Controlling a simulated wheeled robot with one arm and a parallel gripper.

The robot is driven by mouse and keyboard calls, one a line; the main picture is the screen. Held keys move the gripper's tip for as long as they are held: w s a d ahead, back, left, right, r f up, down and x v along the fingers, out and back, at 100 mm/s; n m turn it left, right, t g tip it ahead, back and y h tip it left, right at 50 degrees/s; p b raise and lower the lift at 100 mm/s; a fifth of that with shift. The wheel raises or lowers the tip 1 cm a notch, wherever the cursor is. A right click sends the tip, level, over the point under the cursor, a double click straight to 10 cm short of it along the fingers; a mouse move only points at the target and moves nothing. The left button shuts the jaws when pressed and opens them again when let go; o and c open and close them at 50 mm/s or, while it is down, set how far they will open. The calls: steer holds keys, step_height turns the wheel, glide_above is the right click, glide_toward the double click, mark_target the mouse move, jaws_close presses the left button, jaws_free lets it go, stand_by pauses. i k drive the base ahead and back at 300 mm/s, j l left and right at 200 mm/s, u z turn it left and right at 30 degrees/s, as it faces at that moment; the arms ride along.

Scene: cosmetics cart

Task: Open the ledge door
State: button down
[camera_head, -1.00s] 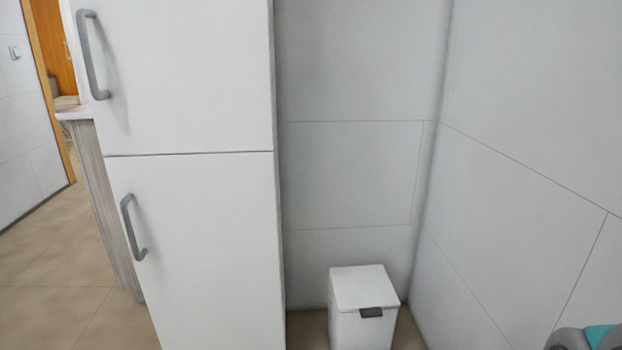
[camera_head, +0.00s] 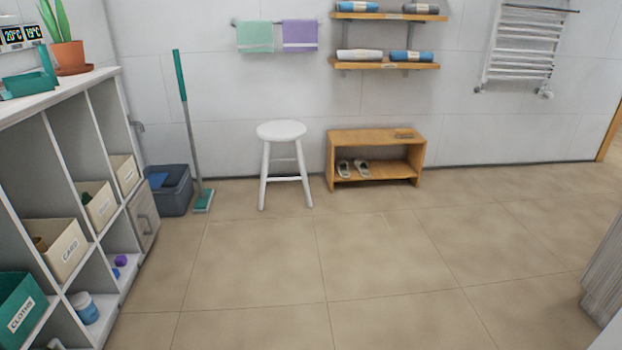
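A white shelf unit (camera_head: 64,104) stands along the left edge, with a flat top and open compartments. At its far lower end is one small grey wood-look door (camera_head: 143,216), which appears shut and has a small handle on its front. I see it at a steep angle. No label marks it as the ledge door. My gripper is not in view.
Labelled bins (camera_head: 62,248) fill several compartments. A grey bucket (camera_head: 172,192) and a mop (camera_head: 192,140) stand just beyond the small door. A white stool (camera_head: 282,132) and a wooden bench (camera_head: 376,140) stand by the back wall. The tiled floor (camera_head: 330,250) in the middle is clear.

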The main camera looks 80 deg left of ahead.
mark_target(141, 209)
steer(key=u, duration=3.75)
steer(key=i+l+u, duration=0.45)
steer(key=i+l, duration=0.35)
steer(key=i, duration=0.3)
steer(key=i+l+u, duration=0.4)
steer(key=i+l, duration=0.6)
steer(key=l, duration=0.2)
steer(key=i+j, duration=0.25)
